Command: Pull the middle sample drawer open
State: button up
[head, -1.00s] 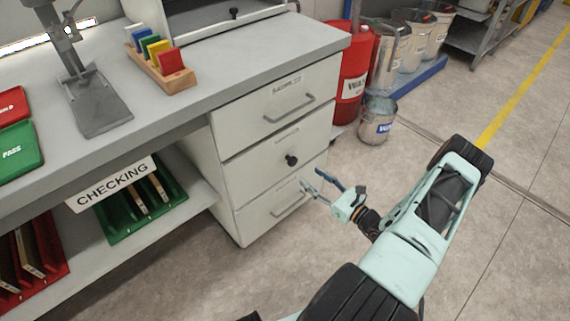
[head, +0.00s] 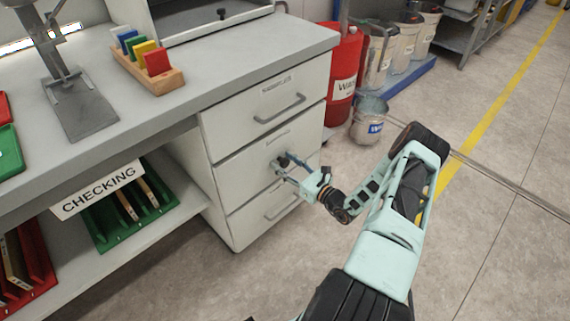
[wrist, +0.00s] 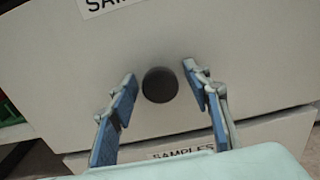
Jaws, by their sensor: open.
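The middle drawer (head: 236,173) is shut, in a white three-drawer unit under the bench. Its dark round knob (wrist: 160,85) shows in the wrist view between my gripper's fingertips. My gripper (head: 281,163) is open in front of the middle drawer, its blue-padded fingers on either side of the knob. In the wrist view my gripper (wrist: 158,82) shows a gap between each fingertip and the knob. The knob is mostly hidden by the fingers in the head view.
The top drawer (head: 245,118) and bottom drawer (head: 250,216) have bar handles and are shut. A metal bucket (head: 369,118) and red drum (head: 342,80) stand right of the unit. The floor in front of the drawers is clear apart from my arm.

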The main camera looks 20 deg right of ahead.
jog(key=shift+c, duration=0.3)
grip_shut()
jog(key=shift+s, duration=0.1)
